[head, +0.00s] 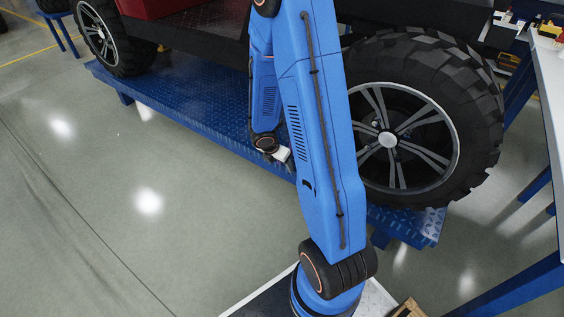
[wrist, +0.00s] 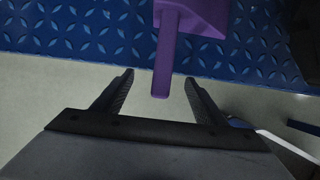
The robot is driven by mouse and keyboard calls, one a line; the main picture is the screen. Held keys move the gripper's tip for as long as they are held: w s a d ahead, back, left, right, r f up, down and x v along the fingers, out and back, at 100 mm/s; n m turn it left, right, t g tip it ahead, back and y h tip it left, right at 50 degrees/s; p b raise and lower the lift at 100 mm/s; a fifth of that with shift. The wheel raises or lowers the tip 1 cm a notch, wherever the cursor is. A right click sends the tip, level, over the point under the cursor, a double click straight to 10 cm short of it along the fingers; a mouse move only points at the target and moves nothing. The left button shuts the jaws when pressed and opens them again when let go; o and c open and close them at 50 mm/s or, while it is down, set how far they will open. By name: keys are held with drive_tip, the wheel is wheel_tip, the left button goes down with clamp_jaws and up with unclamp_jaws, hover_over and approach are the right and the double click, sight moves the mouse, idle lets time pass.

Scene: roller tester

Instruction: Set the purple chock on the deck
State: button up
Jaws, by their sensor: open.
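In the wrist view the purple chock (wrist: 192,14) rests on the blue diamond-plate deck (wrist: 90,40), partly cut off by the top edge. Its long handle (wrist: 165,62) points toward me and overhangs the deck's edge. My gripper (wrist: 160,82) is open, with one finger on each side of the handle's end. I see gaps between the handle and both fingers. In the head view the blue deck (head: 190,105) runs under the vehicle; my arm hides the chock and most of my gripper.
A large black tyre (head: 480,130) stands on the deck at the right, and another wheel (head: 105,35) stands at the far left. A red part (head: 150,8) of the vehicle is above. A white-topped bench (head: 550,90) is at the right edge. The grey floor (head: 100,180) at left is clear.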

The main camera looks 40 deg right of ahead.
drive_tip(key=s+a, duration=0.2)
drive_tip(key=a, duration=0.5)
drive_tip(key=shift+s+a, duration=0.25)
drive_tip(key=shift+s, duration=0.1)
idle(1.0)
idle(0.5)
